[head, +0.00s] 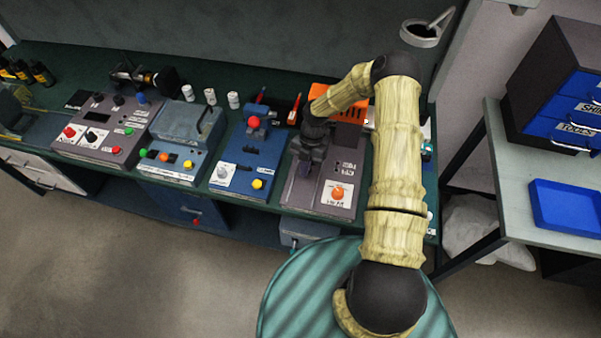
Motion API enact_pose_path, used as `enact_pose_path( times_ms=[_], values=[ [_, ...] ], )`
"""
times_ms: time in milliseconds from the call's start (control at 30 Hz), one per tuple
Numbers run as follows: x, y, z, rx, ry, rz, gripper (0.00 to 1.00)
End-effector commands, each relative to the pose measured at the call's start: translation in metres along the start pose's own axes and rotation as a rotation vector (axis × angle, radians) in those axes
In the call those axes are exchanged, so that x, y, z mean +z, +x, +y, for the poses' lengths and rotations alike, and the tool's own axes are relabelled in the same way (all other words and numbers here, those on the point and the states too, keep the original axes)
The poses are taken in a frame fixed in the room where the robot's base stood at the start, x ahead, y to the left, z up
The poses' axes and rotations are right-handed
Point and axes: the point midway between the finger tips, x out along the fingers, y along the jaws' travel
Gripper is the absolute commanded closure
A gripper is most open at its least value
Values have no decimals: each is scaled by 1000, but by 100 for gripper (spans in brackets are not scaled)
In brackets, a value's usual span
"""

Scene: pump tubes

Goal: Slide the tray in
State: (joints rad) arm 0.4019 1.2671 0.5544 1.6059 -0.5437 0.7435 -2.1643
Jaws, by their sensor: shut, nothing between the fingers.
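A shallow blue tray (565,205) lies flat and empty on the side table at the right. No other part clearly reads as a tray; a sliding part on one of the bench devices would be too small to tell. My gripper (303,172) points down over the left part of a grey-purple device (325,208) with an orange knob (337,192). It looks shut, with nothing seen between the fingers. The arm and gripper hide part of that device's back, and I cannot tell whether the fingertips touch it.
A blue device (232,178) with a red knob stands just left of my gripper. Further left are a grey-blue device (178,158) and a button panel (95,140). An orange box (325,95) is behind. A blue-drawer cabinet (560,105) stands right. Floor at the left front is clear.

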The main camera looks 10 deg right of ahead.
Motion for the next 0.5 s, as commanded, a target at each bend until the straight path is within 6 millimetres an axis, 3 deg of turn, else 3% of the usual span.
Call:
enact_pose_path(
  times_ms=[267,500],
  values=[
    [2,-1,-2,0,3,-7,100],
    [-21,1,2,-4,-1,-4,100]
  ],
)
